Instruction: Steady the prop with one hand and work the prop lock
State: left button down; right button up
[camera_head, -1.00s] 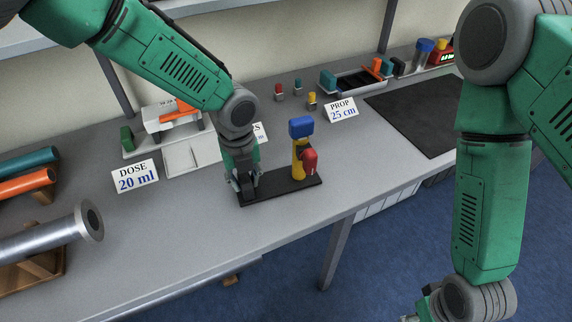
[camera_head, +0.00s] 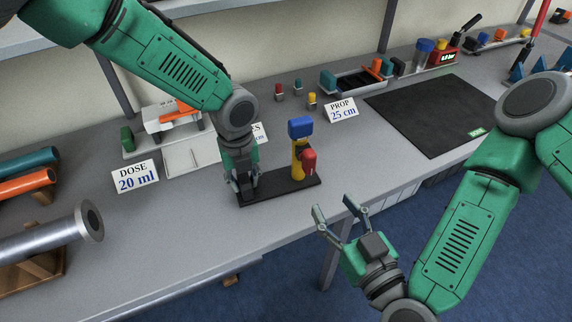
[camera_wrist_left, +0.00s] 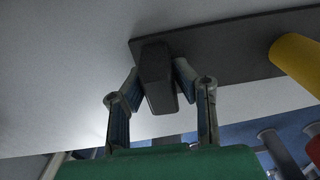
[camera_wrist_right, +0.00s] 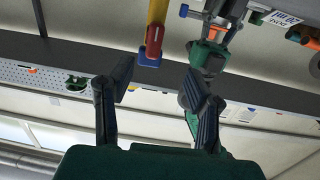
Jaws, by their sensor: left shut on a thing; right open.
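The prop (camera_head: 299,150) is a yellow post with a blue head, standing on a black base plate (camera_head: 280,190) on the grey table. A red lock piece (camera_head: 309,160) sits on its side. My left gripper (camera_head: 246,192) is shut on a dark block (camera_wrist_left: 157,80) at the left end of the base plate. My right gripper (camera_head: 338,220) is open and empty, in front of the table edge and below and right of the prop. In the right wrist view the yellow post (camera_wrist_right: 157,12), red lock (camera_wrist_right: 154,40) and blue head (camera_wrist_right: 149,60) show beyond the open fingers.
A "PROP 25 cm" card (camera_head: 341,110) stands behind the prop, and a "DOSE 20 ml" card (camera_head: 135,176) to the left. Pipes (camera_head: 28,182) lie at far left. A black mat (camera_head: 430,110) lies at right. Bare table surrounds the base plate's front.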

aim_at(313, 162)
jog(key=shift+t+h, duration=0.4)
jog(key=x, duration=0.3)
jog(key=r+x, duration=0.1)
jog(key=x, duration=0.7)
jog(key=shift+w+d+r, duration=0.1)
jog(key=shift+w+r, duration=0.05)
jog(key=shift+w, duration=0.1)
jog(key=shift+w+a, duration=0.3)
jog(key=shift+w, duration=0.2)
grip_shut()
jog(key=shift+n, duration=1.5)
